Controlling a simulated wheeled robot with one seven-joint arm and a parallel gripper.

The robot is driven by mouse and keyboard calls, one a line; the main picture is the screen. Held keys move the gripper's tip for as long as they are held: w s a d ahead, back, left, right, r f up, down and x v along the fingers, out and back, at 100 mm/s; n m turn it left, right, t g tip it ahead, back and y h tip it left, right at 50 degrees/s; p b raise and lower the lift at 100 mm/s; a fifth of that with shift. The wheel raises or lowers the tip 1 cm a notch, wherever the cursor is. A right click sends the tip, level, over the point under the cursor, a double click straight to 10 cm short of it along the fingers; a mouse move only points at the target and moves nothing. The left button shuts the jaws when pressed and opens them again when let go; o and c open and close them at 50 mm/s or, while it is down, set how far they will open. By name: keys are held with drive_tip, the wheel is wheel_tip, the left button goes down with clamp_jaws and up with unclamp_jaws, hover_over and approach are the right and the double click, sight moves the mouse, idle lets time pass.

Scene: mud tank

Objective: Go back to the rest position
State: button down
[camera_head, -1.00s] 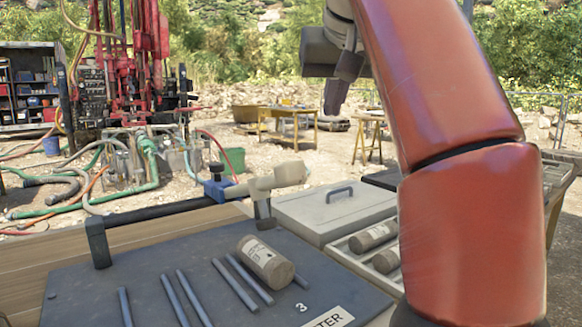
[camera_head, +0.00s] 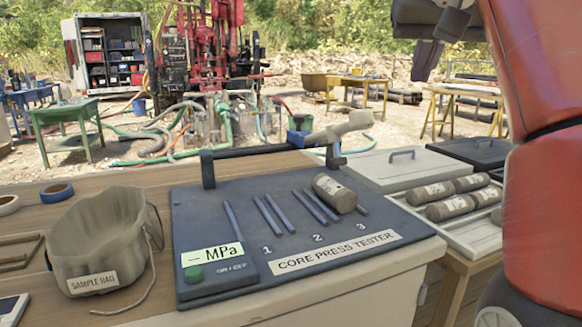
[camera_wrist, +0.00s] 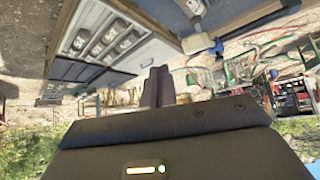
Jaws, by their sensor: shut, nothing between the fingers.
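My red arm comes down the right side of the head view. My gripper (camera_head: 426,74) hangs at the top right, above the yards behind the bench, clear of everything. Its dark fingers are together and empty; they also show in the wrist view (camera_wrist: 158,86). A stone core (camera_head: 335,193) lies on the dark core press tester (camera_head: 240,187), near slot 3, with no gripper on it.
A sample bag (camera_head: 100,240) stands left of the tester. A core tray (camera_head: 478,228) with several cores and a closed grey case (camera_head: 395,172) are at the right. Hoses and a red drilling rig (camera_head: 205,55) stand behind. Air around my gripper is free.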

drive_tip(key=s+a+f, duration=0.1)
drive_tip(key=s+f, duration=0.4)
drive_tip(key=f, duration=0.9)
drive_tip(key=s+a+f+n+g, duration=0.1)
drive_tip(key=s+f, duration=0.5)
drive_tip(key=f, duration=0.8)
drive_tip(key=s+a+f+g+y, duration=0.1)
drive_tip(key=s+f, duration=0.4)
drive_tip(key=f, duration=0.9)
drive_tip(key=shift+s+n, duration=0.3)
